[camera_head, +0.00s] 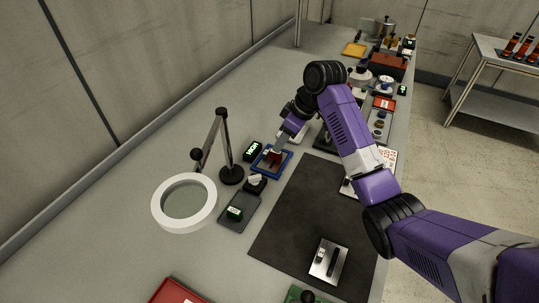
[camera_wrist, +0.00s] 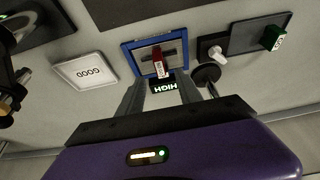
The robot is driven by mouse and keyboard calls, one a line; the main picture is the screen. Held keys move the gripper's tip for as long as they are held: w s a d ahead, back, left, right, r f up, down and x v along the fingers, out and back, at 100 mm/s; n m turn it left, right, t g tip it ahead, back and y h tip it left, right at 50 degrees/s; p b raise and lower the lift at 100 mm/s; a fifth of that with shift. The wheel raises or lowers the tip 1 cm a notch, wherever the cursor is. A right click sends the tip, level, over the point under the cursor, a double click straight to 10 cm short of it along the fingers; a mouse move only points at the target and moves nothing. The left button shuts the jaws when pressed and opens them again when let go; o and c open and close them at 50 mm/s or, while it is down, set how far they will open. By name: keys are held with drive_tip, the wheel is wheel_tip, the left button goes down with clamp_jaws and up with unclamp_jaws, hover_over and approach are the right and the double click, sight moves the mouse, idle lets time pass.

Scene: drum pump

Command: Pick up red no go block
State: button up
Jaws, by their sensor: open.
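The red no go block (camera_wrist: 158,60), with a white label, stands in a blue-rimmed tray (camera_wrist: 126,58) in the wrist view. In the head view the block (camera_head: 275,156) shows partly below my gripper, inside the blue tray (camera_head: 264,174). My gripper (camera_wrist: 160,84) is open, its two fingers apart and pointing toward the tray. The block appears beyond the fingertips, roughly in line with the gap between them. In the head view my gripper (camera_head: 281,146) is just over the tray. I see no contact with the block.
A display reading HIGH (camera_wrist: 155,87) stands beside the blue tray. A green block (camera_head: 235,213) sits on a dark tray (camera_head: 240,201) nearby. A ring magnifier (camera_head: 209,207) on a stand is at left. A white GOOD tray (camera_wrist: 86,71) lies on the other side. A black mat (camera_head: 295,220) is mostly clear.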

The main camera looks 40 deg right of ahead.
sight(276, 155)
drive_tip(key=p+x, duration=0.1)
drive_tip(key=x, duration=0.5)
drive_tip(key=shift+f, duration=0.45)
drive_tip(key=shift+c, duration=0.4)
clamp_jaws()
